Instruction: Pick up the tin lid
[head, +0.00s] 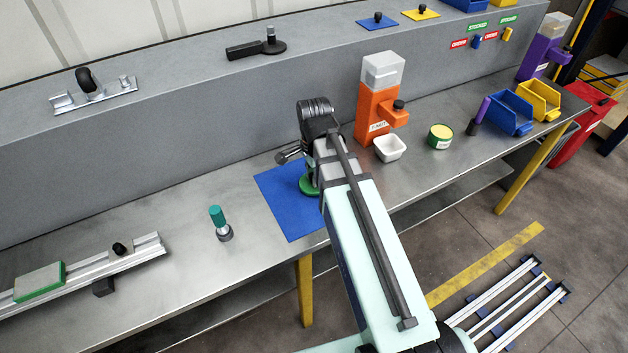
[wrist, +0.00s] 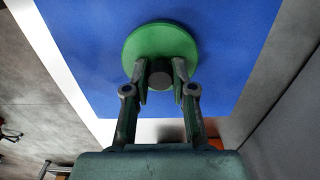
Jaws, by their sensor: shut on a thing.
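The tin lid is a round green disc (wrist: 160,42) with a dark grey knob (wrist: 160,73). In the wrist view it is over the blue mat (wrist: 85,50). My gripper (wrist: 161,82) has its two fingers shut on the knob, one on each side. In the head view the green lid (head: 308,190) shows partly beside my arm, over the blue mat (head: 280,205); my arm hides the rest of it and the fingers. I cannot tell whether the lid touches the mat. A green tin with a pale yellow top (head: 440,136) stands further right on the bench.
An orange dispenser (head: 372,110) and a white bowl (head: 390,148) stand right of my arm. A teal-handled tool (head: 219,222) stands left of the mat. Blue (head: 511,112) and yellow bins (head: 540,100) are at the right. A grey raised ledge (head: 180,130) runs behind the bench.

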